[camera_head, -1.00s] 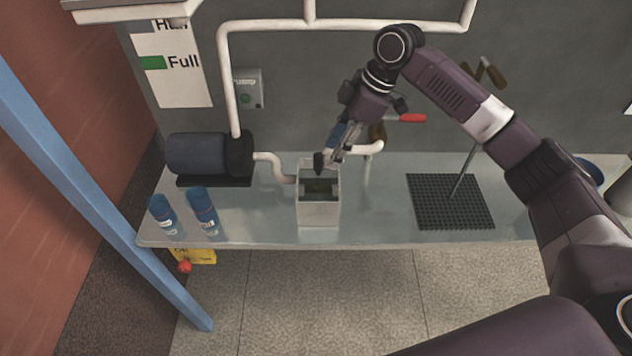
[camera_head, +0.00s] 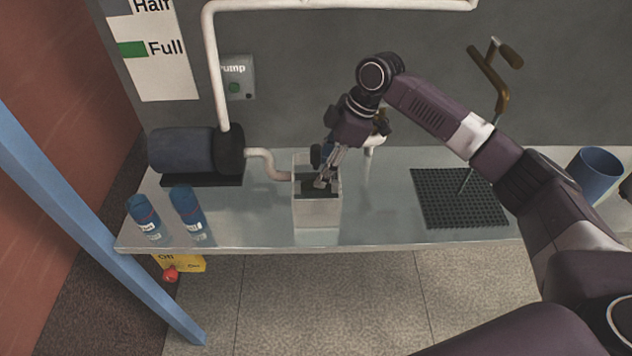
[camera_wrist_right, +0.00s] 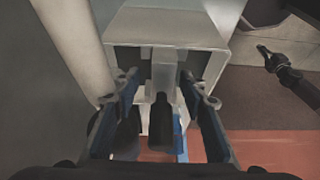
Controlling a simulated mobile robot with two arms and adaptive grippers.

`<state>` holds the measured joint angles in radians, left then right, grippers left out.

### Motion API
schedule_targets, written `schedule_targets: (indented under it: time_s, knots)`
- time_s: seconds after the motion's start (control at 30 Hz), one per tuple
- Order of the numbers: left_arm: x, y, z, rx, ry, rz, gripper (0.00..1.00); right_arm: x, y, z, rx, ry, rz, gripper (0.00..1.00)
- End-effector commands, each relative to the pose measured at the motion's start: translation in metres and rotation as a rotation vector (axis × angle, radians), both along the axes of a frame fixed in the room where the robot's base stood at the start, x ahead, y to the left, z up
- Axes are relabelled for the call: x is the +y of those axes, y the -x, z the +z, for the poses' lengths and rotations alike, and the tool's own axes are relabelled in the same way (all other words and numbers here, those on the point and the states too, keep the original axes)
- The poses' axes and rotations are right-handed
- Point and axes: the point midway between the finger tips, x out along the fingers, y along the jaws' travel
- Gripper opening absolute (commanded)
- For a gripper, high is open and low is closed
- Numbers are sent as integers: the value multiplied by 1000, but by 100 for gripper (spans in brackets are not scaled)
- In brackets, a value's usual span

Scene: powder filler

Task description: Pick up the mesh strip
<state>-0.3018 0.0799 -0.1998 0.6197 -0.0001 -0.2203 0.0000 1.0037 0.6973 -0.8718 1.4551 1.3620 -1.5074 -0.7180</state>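A white open-topped box (camera_head: 318,214) stands near the front edge of the bench. A dark strip-like piece (camera_head: 315,193) shows inside it; I cannot tell for certain that it is the mesh strip. My right gripper (camera_head: 325,181) points down at the box opening, its fingertips at or just inside the rim. In the wrist view the right fingers (camera_wrist_right: 160,82) are apart, with a light upright piece and a dark part showing between them, and no clear grip. A dark gripper, apparently my left one (camera_wrist_right: 268,56), shows at the right of the wrist view, away from the box.
A black grid mat (camera_head: 430,210) lies to the right, with a blue cup (camera_head: 594,176) beyond it. Two blue bottles (camera_head: 145,217) and a dark motor with a white pipe (camera_head: 183,150) are left of the box. A blue post (camera_head: 95,235) crosses the left side.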

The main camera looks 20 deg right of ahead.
Motion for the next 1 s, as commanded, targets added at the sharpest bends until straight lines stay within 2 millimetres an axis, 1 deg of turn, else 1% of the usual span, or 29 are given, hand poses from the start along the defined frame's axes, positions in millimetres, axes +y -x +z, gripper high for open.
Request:
schedule_targets:
  time_s: [0.03, 0.1, 0.23, 0.33, 0.53, 0.57, 0.9, 1.0]
  knots:
    - [0, 0, 8, 0, 0, 0, 0, 3, 2, -5, 4, 1, 1, 39]
    - [0, 0, 13, 0, 0, 0, 0, 7, 2, -15, 4, 2, 2, 39]
    - [0, -1, 15, -1, 0, 0, 0, 14, 0, -32, 3, 0, 1, 39]
    - [0, -1, 16, -1, 0, 0, 0, 15, -1, -37, 0, 1, 1, 39]
    - [0, -2, 15, -3, 1, 0, 0, 15, -1, -38, 0, 1, 1, 39]
    - [0, -2, 15, -3, 1, 0, 0, 15, -1, -38, 0, 1, 1, 37]
    - [-1, -2, 15, -3, 1, 0, 0, 15, -1, -38, 0, 1, 1, 0]
    - [-1, -2, 15, -3, 1, 0, 0, 15, -1, -38, -1, 0, 1, 0]
